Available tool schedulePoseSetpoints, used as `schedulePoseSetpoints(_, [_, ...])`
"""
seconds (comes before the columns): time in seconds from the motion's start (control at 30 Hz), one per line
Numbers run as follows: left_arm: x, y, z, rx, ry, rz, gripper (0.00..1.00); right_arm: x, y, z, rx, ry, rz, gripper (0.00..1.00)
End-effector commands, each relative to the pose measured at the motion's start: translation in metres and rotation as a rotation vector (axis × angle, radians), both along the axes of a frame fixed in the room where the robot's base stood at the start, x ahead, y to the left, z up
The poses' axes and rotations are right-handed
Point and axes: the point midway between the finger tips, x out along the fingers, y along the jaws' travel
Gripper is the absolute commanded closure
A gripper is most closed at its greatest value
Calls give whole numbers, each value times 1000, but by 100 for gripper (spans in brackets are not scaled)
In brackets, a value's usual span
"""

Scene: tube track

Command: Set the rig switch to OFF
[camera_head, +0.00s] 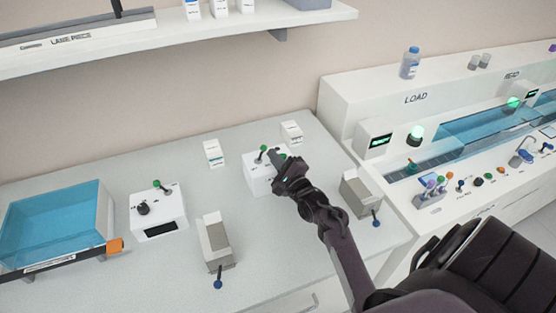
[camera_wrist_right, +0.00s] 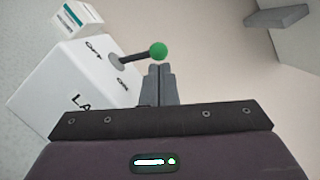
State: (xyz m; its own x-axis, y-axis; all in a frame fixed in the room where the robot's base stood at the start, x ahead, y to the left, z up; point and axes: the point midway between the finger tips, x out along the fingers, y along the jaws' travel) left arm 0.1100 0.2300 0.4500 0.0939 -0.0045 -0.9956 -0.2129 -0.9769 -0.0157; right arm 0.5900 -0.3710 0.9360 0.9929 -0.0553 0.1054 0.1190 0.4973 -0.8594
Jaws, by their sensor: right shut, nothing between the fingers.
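A white box (camera_head: 259,182) with a green-knobbed lever (camera_head: 263,149) stands at the back middle of the bench. In the right wrist view the box (camera_wrist_right: 60,80) carries OFF and ON marks beside the lever's base and larger lettering starting "LA". The lever's green ball (camera_wrist_right: 158,51) stands out from the box; I cannot tell which mark it leans to. My right gripper (camera_head: 275,155) is shut and empty over the box. Its fingertips (camera_wrist_right: 159,68) are right beside the green ball; whether they touch is unclear. My left gripper is not in view.
A second white box (camera_head: 158,222) with a green lever and black knob stands left. Grey-topped boxes with blue-balled levers stand at front (camera_head: 217,244) and right (camera_head: 359,194). Small white cartons (camera_head: 213,153) stand behind. A blue-topped tank (camera_head: 52,225) and the LOAD console (camera_head: 345,95) flank the bench.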

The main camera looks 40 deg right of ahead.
Motion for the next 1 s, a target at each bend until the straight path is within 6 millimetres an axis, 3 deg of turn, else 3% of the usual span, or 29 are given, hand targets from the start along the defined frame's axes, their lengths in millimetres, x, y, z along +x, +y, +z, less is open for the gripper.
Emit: schedulePoseSetpoints(1.0, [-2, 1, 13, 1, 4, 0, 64, 1, 5, 6, -125, 30, 0, 100])
